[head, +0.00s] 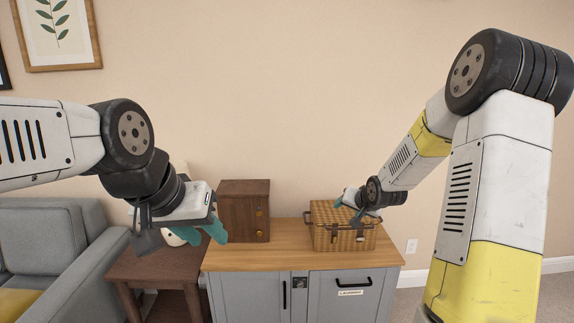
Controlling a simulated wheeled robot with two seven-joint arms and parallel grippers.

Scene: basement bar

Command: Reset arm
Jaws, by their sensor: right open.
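My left gripper (204,234) hangs in front of the wall at the left, with teal fingers pointing down, near the left edge of the cabinet top. I see nothing in it, but the gap between its fingers is not clear. My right gripper (348,209) is open, with teal fingers over the top of a wicker basket (344,238). I cannot tell whether they touch the lid. The basket is closed and stands on the cabinet's wooden top (290,259).
A dark wooden box (244,208) with round knobs stands on the cabinet left of the basket. The grey cabinet (250,295) has dark handles. A brown side table (150,265) and grey sofa (60,240) are at the left. The front of the cabinet top is clear.

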